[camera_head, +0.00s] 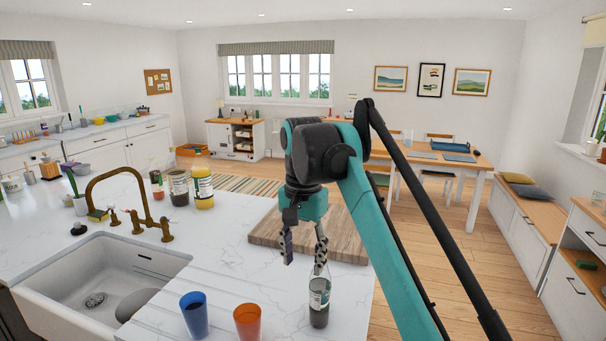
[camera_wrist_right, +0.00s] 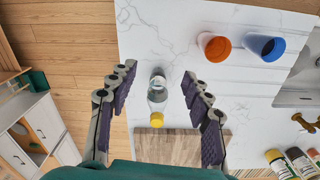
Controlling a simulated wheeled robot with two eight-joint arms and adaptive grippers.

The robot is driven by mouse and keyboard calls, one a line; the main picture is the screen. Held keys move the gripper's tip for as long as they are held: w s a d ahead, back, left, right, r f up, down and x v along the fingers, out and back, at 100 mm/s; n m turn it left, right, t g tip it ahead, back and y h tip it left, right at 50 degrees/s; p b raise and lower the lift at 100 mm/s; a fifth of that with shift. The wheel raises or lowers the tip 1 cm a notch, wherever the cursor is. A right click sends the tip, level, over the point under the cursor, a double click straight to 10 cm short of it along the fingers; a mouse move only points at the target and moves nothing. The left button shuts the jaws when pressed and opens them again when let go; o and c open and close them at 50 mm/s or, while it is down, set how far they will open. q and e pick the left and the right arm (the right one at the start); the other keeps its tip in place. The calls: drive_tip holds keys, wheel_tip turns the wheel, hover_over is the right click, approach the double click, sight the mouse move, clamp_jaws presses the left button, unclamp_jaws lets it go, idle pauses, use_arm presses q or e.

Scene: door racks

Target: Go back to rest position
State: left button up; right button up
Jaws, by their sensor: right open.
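My right gripper (camera_head: 304,252) is open and empty above the white marble counter, pointing down. Its two fingers also show wide apart in the wrist view (camera_wrist_right: 158,78). A small clear bottle with dark contents (camera_head: 319,303) stands on the counter just below and in front of the fingertips. In the wrist view the bottle (camera_wrist_right: 157,90) with its yellow cap appears in the gap between the fingers, touching neither. My left gripper is not in view.
A blue cup (camera_head: 194,315) and an orange cup (camera_head: 247,322) stand left of the bottle. A wooden board (camera_head: 345,240) lies behind the gripper. The sink (camera_head: 100,280) and brass tap (camera_head: 140,215) are at left, with jars (camera_head: 203,187) behind. Air above the counter is free.

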drive_tip(key=s+d+f+n+t, duration=0.35)
drive_tip(key=s+d+f, duration=0.45)
drive_tip(key=d, duration=0.4)
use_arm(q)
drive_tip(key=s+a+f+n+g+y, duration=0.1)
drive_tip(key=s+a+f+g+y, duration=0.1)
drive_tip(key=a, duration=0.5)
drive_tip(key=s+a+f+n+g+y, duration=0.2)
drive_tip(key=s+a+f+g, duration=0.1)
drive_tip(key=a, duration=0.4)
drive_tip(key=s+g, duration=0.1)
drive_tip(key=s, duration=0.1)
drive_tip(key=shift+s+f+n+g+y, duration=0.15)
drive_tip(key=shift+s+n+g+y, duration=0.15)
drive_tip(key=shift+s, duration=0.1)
use_arm(e)
drive_tip(key=s+d+f+n+t, duration=0.1)
drive_tip(key=s+d+f, duration=0.2)
drive_tip(key=f, duration=0.6)
drive_tip(key=s+d+f+n+t, duration=0.1)
drive_tip(key=s+d+f+t, duration=0.1)
drive_tip(key=s+f, duration=0.5)
wheel_tip(320, 180, down, 3)
drive_tip(key=shift+s+d+r, duration=0.2)
drive_tip(key=shift+s+d, duration=0.2)
drive_tip(key=shift+d, duration=0.05)
drive_tip(key=shift+t, duration=0.35)
